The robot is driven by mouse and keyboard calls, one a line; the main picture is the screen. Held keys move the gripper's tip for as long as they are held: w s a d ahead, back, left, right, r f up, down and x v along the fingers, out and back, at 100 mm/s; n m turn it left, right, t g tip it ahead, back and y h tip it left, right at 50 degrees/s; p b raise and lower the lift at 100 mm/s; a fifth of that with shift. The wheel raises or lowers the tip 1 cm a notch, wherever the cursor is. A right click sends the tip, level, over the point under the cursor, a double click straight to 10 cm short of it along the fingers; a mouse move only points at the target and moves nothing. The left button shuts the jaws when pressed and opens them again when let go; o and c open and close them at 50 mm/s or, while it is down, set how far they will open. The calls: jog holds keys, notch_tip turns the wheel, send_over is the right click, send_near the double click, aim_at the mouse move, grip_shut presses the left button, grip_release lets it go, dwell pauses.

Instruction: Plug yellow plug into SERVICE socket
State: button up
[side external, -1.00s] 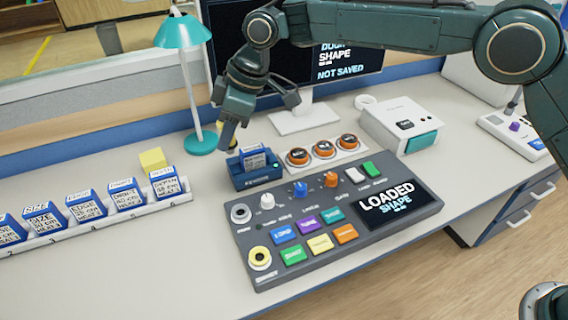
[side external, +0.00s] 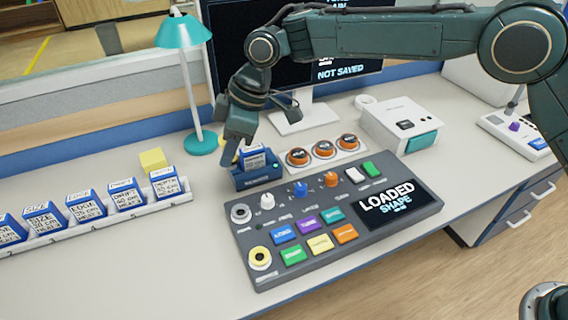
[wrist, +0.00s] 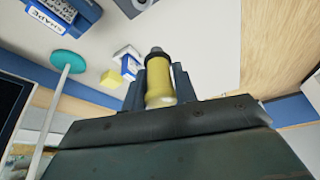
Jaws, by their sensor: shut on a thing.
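My gripper (wrist: 158,85) is shut on the yellow plug (wrist: 160,85), which stands out between the two fingers with its dark grey tip pointing away from my wrist. In the side external view my gripper (side external: 228,155) hangs above the desk at the left of the blue cartridge dock (side external: 258,178); the plug is mostly hidden there. The plug is apart from both sockets.
Knobs and coloured buttons (side external: 320,243) crowd the panel beside the sockets. A rack (side external: 100,224) of blue cartridges lies to the left. A teal lamp (side external: 203,142), a yellow block (side external: 153,159) and a monitor stand behind. The desk left of the panel is clear.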

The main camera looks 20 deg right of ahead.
aim_at(253, 258)
jog(key=s+f+n+g, duration=0.1)
jog(key=s+f+n, duration=0.3)
jog(key=s+f, duration=0.6)
jog(key=shift+s+d+f, duration=0.25)
jog(key=shift+s+f, duration=0.05)
jog(key=shift+s, duration=0.35)
jog(key=shift+f, duration=0.2)
jog(key=shift+f, duration=2.7)
jog(key=shift+f, duration=0.6)
jog(key=o, duration=0.7)
jog(key=shift+r, duration=0.1)
jog(key=shift+v, duration=5.45)
jog(key=shift+w+d, duration=0.15)
jog(key=shift+w, duration=0.1)
